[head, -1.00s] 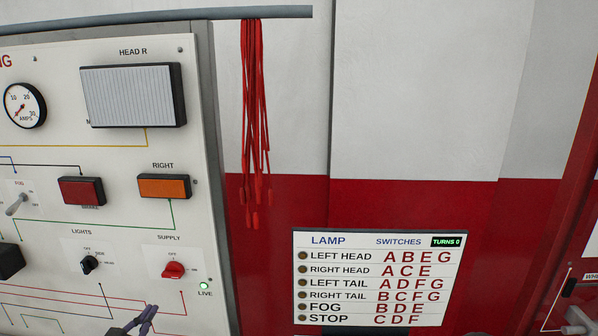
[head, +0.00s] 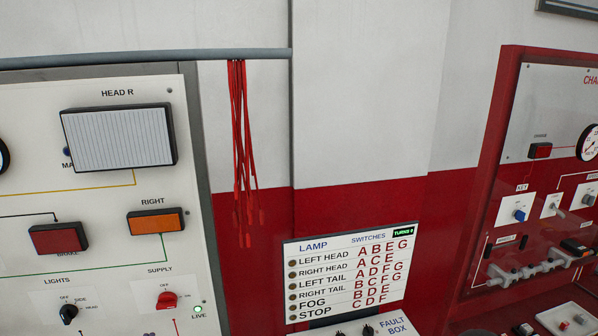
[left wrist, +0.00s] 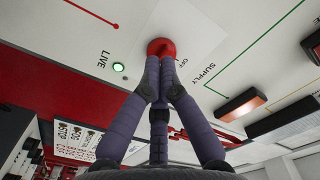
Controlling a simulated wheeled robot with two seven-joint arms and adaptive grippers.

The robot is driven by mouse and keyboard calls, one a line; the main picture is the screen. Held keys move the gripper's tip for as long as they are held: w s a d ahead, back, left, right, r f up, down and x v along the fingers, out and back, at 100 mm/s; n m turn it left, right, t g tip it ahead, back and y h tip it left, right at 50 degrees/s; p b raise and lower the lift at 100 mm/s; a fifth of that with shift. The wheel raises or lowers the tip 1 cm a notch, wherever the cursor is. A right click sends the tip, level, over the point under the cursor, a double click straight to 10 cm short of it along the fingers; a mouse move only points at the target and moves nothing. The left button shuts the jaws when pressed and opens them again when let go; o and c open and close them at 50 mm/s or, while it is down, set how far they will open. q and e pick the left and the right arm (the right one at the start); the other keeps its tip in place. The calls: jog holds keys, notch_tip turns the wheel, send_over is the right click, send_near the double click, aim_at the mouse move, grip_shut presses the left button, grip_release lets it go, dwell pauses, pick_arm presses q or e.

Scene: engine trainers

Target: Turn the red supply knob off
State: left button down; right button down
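The red supply knob (head: 167,299) sits at the lower right of the white panel, under the SUPPLY label. The green LIVE lamp (head: 198,309) beside it is lit. In the left wrist view, the knob (left wrist: 160,47) is straight ahead of my left gripper (left wrist: 160,72). Its purple-grey fingers converge and their tips overlap the knob's edge in the picture. I cannot tell whether they touch it or how far they are closed. The head view shows the knob uncovered. Neither gripper shows in the head view.
The black lights knob (head: 69,313) is left of the supply knob. Red leads (head: 242,150) hang from a grey rail at the panel's right. A lamp/switch chart (head: 345,275) stands right of the panel. A red-framed charging panel (head: 495,170) is at far right.

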pick_arm(q)
jog(key=b+x, duration=0.1)
jog(key=x, duration=0.5)
jog(key=shift+w, duration=0.35)
jog(key=shift+w+d+r, duration=0.15)
jog(key=shift+d+r, duration=0.2)
jog(key=shift+d, duration=0.1)
dwell(1.4)
jog(key=shift+d+f+b, duration=0.4)
jog(key=shift+f+b, duration=0.05)
jog(key=shift+b, duration=1.2)
jog(key=shift+w+d+f+b, duration=0.2)
jog(key=shift+d+b, duration=0.4)
jog(key=shift+b, duration=0.45)
jog(key=b+v, duration=0.1)
jog(key=v, duration=0.5)
jog(key=shift+f, duration=0.4)
